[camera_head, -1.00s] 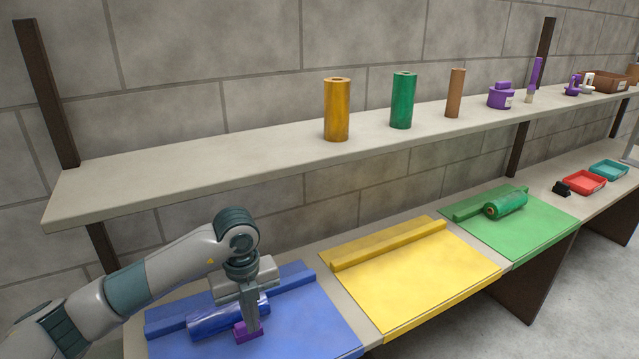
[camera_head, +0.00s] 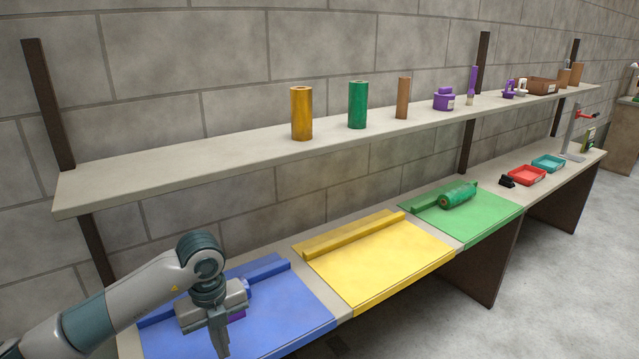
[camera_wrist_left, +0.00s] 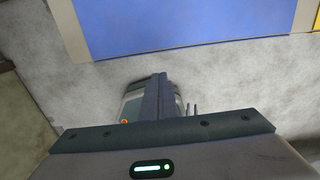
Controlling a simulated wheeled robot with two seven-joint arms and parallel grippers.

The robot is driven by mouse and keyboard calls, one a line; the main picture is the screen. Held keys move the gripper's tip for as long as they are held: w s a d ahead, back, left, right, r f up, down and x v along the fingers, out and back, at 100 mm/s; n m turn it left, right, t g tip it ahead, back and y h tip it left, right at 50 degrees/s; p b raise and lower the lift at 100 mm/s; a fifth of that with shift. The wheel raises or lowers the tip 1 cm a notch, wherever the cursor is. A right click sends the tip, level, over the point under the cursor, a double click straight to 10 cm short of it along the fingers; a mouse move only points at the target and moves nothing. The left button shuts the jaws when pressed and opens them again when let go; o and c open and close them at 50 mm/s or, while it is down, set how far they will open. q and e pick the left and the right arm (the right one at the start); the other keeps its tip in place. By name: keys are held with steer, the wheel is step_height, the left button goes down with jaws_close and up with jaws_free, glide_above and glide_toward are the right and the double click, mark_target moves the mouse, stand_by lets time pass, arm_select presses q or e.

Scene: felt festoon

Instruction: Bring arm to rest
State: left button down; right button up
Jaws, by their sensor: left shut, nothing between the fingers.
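My left gripper (camera_head: 219,343) hangs at the lower left of the head view, pointing down in front of the blue mat (camera_head: 290,318). It hides part of a blue roll (camera_head: 247,289) and a small purple piece (camera_head: 237,315) on that mat. In the left wrist view, my left gripper's fingers (camera_wrist_left: 160,92) are together with nothing seen between them. The blue mat lies beyond them at the top of that view, with bare floor around the fingers. My right gripper is in neither view.
The yellow mat (camera_head: 375,265) lies bare except for its bar. A green roll (camera_head: 457,195) lies on the green mat (camera_head: 490,222). Red (camera_head: 526,176) and teal (camera_head: 548,163) trays stand farther right. The long upper shelf (camera_head: 200,167) carries upright rolls and purple items.

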arm_select(q)
steer(key=s+d+f+m+g+h, duration=0.1)
steer(key=s+d+f+g+h, duration=0.2)
steer(key=d, duration=0.5)
steer(key=s+d+f+m+h, duration=0.1)
steer(key=s+d+f+h, duration=0.1)
steer(key=s+d+h, duration=0.4)
steer(key=w+d+n+t+h, duration=0.3)
steer(key=w+d+n+h, duration=0.15)
steer(key=d+h, duration=0.5)
steer(key=w+a+f+n+t+y, duration=0.1)
steer(key=a+f+n+t+y, duration=0.5)
steer(key=f+n, duration=0.4)
steer(key=a+f+n+t+y, duration=0.4)
steer(key=a+f+n+t, duration=0.3)
steer(key=f, duration=0.6)
steer(key=s+a+f+n+g+y, duration=0.3)
steer(key=s+f, duration=0.9)
steer(key=s, duration=0.1)
steer(key=s+a+f+n+g+y, duration=0.2)
steer(key=s+a+f+n+y, duration=0.1)
steer(key=s+f, duration=0.9)
steer(key=shift+s+a+n+g, duration=0.4)
steer(key=shift+s+a+n, duration=0.05)
steer(key=shift+a+n, duration=0.2)
steer(key=shift+f+y, duration=0.1)
steer(key=shift+y, duration=0.15)
